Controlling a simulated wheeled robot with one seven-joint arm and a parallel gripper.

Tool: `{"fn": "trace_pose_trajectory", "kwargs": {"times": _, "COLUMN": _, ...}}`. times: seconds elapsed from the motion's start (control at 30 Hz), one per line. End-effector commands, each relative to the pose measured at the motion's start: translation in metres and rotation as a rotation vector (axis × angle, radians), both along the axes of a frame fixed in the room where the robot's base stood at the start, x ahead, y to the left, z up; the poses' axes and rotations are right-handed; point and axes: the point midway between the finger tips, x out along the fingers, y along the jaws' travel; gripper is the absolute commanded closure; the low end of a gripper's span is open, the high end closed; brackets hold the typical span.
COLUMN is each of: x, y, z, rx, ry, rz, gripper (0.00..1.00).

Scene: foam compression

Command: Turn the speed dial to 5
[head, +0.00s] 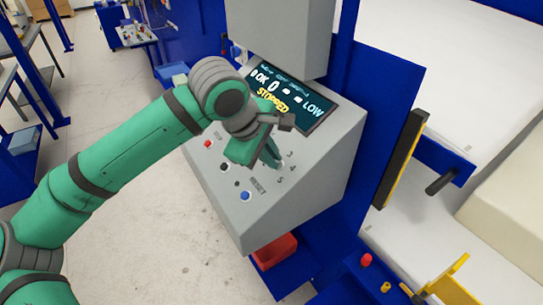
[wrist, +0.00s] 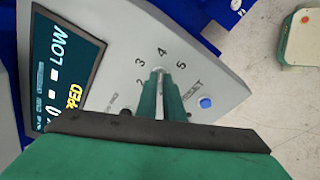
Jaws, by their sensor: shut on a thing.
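The speed dial (wrist: 159,82) is mostly hidden between my fingers; a pale strip of it shows in the wrist view, lying roughly in line with the 4. The printed numbers 2, 3, 4 and 5 arc around it, with the 5 (wrist: 181,65) to the right of the 4. My gripper (wrist: 159,88) is shut on the dial. In the head view my gripper (head: 272,160) reaches down onto the sloped grey control panel (head: 318,165), beside the numbers. The display (head: 300,103) reads OK, 0, STOPPED and LOW.
A blue button (head: 246,196) by the RESET label, a red button (head: 207,144) and dark buttons sit on the panel close to my gripper. A blue post and plate (head: 385,125) stand right of the panel. A red bin (head: 275,251) is below it. Open floor lies left.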

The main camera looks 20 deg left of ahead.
Motion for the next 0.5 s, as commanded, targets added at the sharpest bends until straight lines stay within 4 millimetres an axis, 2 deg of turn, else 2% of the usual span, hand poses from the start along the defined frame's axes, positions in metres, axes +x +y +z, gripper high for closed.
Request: {"fn": "trace_pose_trajectory", "kwargs": {"times": 0.5, "x": -0.0049, "y": 0.0017, "z": -0.0065, "rx": 0.2, "ry": -0.146, "rz": -0.417, "gripper": 1.0}}
